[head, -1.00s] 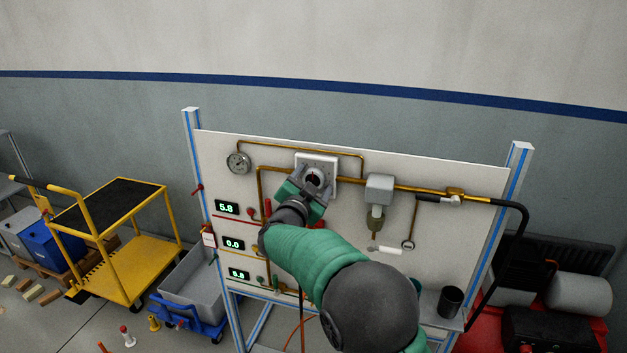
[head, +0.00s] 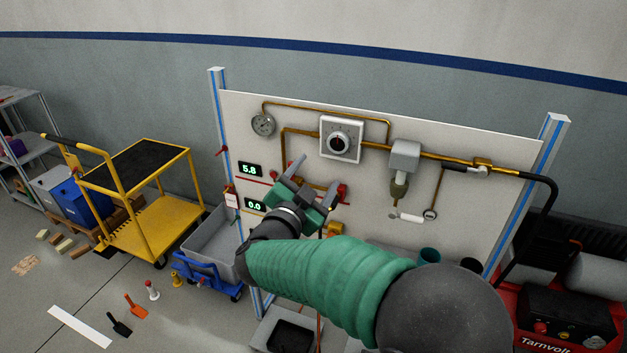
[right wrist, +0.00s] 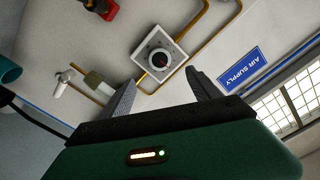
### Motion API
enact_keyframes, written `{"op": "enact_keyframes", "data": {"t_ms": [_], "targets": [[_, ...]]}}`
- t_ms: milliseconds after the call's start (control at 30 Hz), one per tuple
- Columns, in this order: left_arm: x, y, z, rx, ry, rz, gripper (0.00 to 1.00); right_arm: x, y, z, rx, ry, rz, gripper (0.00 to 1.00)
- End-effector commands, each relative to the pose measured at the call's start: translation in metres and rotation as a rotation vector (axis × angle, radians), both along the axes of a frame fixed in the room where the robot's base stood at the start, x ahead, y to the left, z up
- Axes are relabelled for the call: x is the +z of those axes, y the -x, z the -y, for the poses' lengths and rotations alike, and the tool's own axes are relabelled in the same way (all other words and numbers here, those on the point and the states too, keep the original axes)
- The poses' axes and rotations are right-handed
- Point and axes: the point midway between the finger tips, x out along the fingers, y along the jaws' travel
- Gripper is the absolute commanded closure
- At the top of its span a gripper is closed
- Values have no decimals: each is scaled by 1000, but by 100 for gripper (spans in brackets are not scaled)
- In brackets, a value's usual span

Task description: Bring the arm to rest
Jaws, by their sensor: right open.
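My right arm, in a green sleeve, reaches across the lower middle of the head view to my right gripper (head: 315,178). The right gripper is open and empty, in front of the panel (head: 470,215) and below the round dial on its white square plate (head: 341,139). In the right wrist view the two fingers (right wrist: 160,95) stand apart with nothing between them, and the dial (right wrist: 159,61) shows beyond them, apart from the fingers. My left gripper is not in view.
Brass pipes, a gauge (head: 263,125), a grey regulator (head: 404,156) and displays are on the panel. A yellow cart (head: 150,225) and a grey bin (head: 208,248) stand left. A red machine (head: 560,320) stands right. An "AIR SUPPLY" sign (right wrist: 242,67) shows in the wrist view.

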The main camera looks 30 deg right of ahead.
Motion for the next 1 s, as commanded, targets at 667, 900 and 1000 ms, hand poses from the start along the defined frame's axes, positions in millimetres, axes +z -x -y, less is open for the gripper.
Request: {"op": "enact_keyframes", "data": {"t_ms": [667, 900, 1000], "targets": [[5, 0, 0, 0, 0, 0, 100, -2, 0, -15, 72, 3, -28, 28], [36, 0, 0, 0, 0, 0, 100, -99, 2, -100, 733, -6, -522, 28], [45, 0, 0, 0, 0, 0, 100, -164, 66, -120, 936, -37, -850, 28]]}}
